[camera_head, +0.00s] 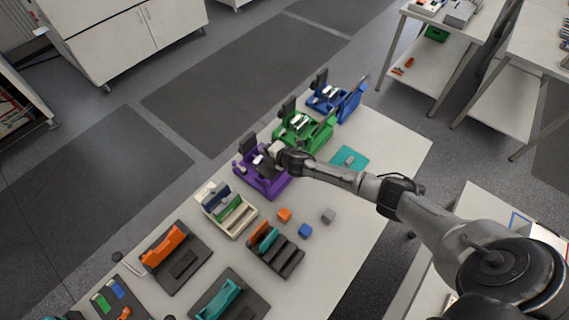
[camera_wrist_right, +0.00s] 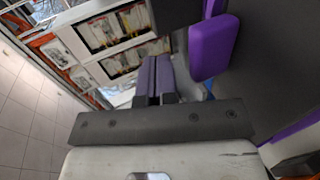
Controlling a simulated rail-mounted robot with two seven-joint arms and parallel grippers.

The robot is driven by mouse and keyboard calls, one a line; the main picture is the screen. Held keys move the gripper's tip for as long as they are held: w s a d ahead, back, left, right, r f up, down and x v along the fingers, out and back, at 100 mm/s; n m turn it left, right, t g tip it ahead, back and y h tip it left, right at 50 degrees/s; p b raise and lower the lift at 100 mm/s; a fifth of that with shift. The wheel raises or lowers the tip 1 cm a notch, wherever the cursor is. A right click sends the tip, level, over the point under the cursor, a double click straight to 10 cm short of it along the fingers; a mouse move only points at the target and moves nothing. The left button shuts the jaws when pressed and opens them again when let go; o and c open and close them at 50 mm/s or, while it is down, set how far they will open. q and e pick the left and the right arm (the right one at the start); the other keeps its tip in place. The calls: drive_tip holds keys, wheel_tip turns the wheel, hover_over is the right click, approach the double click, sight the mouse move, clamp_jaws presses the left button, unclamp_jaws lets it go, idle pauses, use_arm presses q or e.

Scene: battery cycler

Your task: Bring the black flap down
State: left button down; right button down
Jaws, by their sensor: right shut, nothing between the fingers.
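The purple device (camera_head: 263,183) stands at the far left edge of the table. A black flap (camera_head: 249,144) stands up at its back left. A broad dark surface (camera_wrist_right: 285,65) and purple parts (camera_wrist_right: 214,47) fill the right side of the right wrist view; I cannot tell whether that surface is the flap. My right gripper (camera_head: 270,151) is at the purple device, close to the flap. Its fingers (camera_wrist_right: 155,75) are together and empty in the wrist view. Whether they touch the device is unclear. My left gripper is not in view.
A green device (camera_head: 310,138) and a blue device (camera_head: 347,107), each with an upright black plate, stand beyond the purple one. A beige rack (camera_head: 238,220), an orange block (camera_head: 284,215), a blue block (camera_head: 305,230) and a grey block (camera_head: 328,215) lie nearer.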

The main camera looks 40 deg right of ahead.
wheel_tip(320, 180, up, 14)
drive_tip(key=p, duration=0.3)
drive_tip(key=shift+f, duration=0.2)
idle(0.6)
